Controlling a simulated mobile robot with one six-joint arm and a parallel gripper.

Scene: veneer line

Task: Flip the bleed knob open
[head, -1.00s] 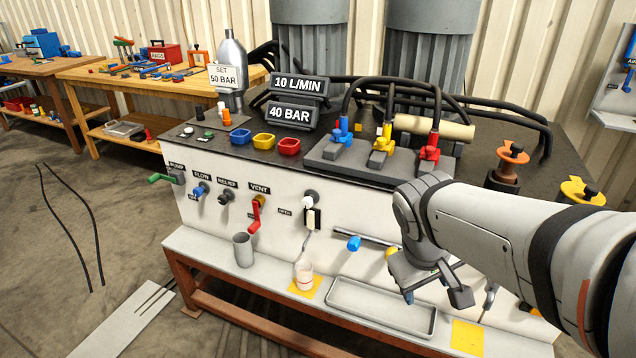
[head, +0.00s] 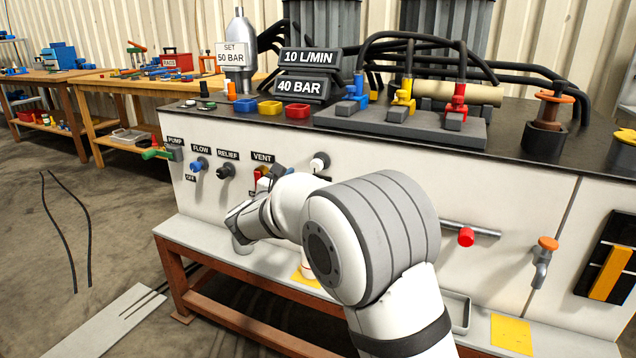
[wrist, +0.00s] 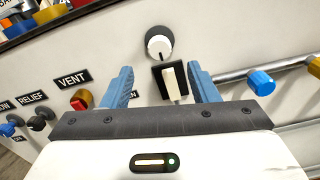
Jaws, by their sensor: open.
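The bleed knob shows in the wrist view as a black block with a white bar (wrist: 172,82), below a round white dial with a black collar (wrist: 160,45). A partly hidden label ending in "EN" is to its left. My gripper (wrist: 160,70) is open, with one blue finger on each side of the black block. The fingers look apart from it; I cannot tell the depth. In the head view the white dial (head: 319,161) shows above my arm, which hides the bleed knob and most of my gripper.
The red vent knob (wrist: 82,100) is left of my gripper. A rail with a blue knob (wrist: 262,82) runs to the right. In the head view a red knob (head: 466,237) and an orange-topped tap (head: 546,248) are on the panel. A shelf (head: 200,238) runs below.

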